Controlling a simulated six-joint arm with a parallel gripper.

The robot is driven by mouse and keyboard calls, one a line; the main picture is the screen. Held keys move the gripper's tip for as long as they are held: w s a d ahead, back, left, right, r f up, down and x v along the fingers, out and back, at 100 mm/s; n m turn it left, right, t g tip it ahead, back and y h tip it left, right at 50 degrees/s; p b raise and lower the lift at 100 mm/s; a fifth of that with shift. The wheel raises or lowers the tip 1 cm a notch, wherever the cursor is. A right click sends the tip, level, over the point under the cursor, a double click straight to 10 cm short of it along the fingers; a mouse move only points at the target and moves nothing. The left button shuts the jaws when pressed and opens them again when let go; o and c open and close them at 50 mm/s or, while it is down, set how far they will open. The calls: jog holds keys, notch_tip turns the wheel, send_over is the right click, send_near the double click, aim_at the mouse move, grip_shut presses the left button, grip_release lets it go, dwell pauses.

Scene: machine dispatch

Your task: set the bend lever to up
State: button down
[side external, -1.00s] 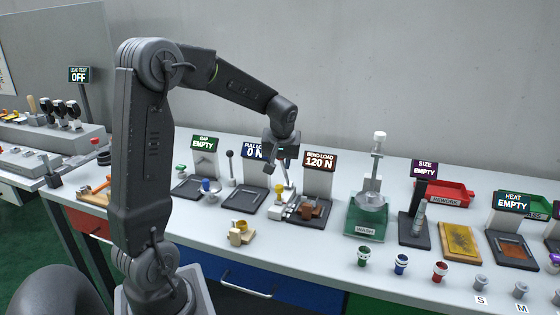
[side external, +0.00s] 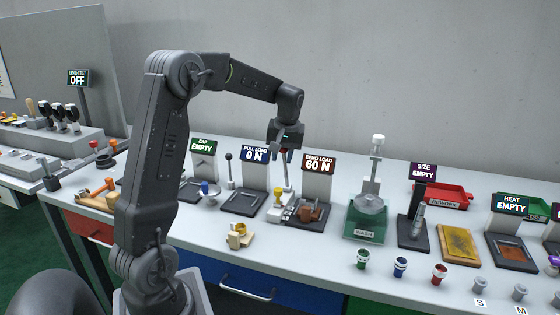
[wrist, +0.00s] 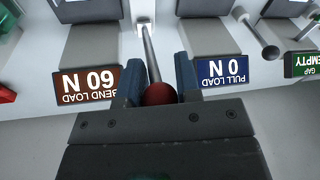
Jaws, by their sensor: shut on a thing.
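The bend lever is a grey rod with a red ball knob (wrist: 159,94). In the side view its rod (side external: 287,175) stands nearly upright beside the bend station. My gripper (side external: 286,151) is at the top of the rod. In the wrist view the blue-grey fingers of my gripper (wrist: 159,80) are shut on the red knob, one on each side, partly covering it. The bend load display (side external: 319,163) reads 60 N. A brown part (side external: 311,213) sits in the bend station below it.
The pull load display (side external: 255,155) reads 0 N, and a dark-knobbed lever (side external: 229,158) stands to its left. A yellow-topped stamp (side external: 279,198) stands close to the bend lever. The green wash unit (side external: 366,222) is to the right. The air above the bench is clear.

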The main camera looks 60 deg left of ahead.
jog(key=shift+w+a+r+g+h, duration=0.25)
jog(key=shift+w+a+g+h, duration=0.4)
jog(key=shift+w+a, duration=0.2)
jog(key=shift+w+a+r, duration=0.1)
jog(key=shift+w+a, duration=0.45)
jog(key=shift+w, duration=0.05)
jog(key=c, duration=0.8)
grip_release()
jog(key=shift+r, duration=0.1)
jog(key=shift+w+d+r, duration=0.25)
jog(key=shift+w+r, duration=0.05)
jog(key=shift+r, duration=1.95)
jog(key=shift+w+d+r, duration=0.2)
jog(key=shift+w+r, duration=0.1)
jog(key=shift+r, duration=1.9)
jog(key=shift+w+d+r, duration=0.25)
jog(key=shift+w+r, duration=0.05)
jog(key=shift+r, duration=1.95)
